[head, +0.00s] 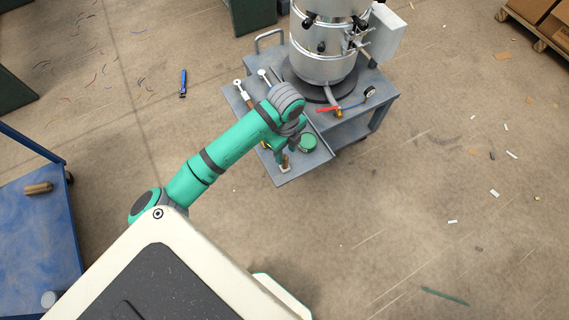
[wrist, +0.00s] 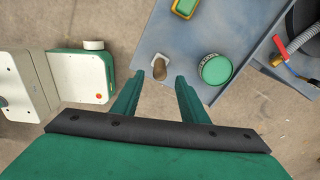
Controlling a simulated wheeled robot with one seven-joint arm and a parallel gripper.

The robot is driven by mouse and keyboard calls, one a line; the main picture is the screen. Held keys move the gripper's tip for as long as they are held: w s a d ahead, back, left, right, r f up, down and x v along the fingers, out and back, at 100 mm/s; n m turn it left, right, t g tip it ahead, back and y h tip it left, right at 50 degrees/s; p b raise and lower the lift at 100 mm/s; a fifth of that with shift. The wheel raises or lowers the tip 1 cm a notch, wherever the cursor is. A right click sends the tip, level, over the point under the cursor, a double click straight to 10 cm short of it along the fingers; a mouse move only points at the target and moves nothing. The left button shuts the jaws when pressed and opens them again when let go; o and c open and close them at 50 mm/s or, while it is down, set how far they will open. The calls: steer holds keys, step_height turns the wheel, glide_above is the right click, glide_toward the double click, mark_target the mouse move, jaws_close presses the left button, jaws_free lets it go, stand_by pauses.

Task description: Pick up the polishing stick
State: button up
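A short brown stick (head: 285,162) with a pale square foot, which looks like the polishing stick, stands at the front corner of the grey cart (head: 294,178). In the wrist view the stick (wrist: 159,68) shows end-on, just beyond and between my fingertips. My gripper (wrist: 158,80) is open, with empty space between its green fingers; I cannot tell how far above the stick they are. In the head view my gripper (head: 283,150) is over the cart's front part, partly hidden by my wrist.
A green round tin (head: 307,142) sits close to the right of the stick. A yellow-rimmed item (wrist: 185,7) lies farther back. Two white-headed tools (head: 241,86) (head: 264,75), a steel cylinder (head: 325,65) and a gauge with a red-handled valve (head: 369,92) occupy the cart.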

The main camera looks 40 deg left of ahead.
mark_target(285, 162)
step_height(285, 162, down, 8)
steer(key=shift+a+f, duration=0.1)
steer(key=shift+a, duration=0.05)
stand_by(0.4)
jaws_close()
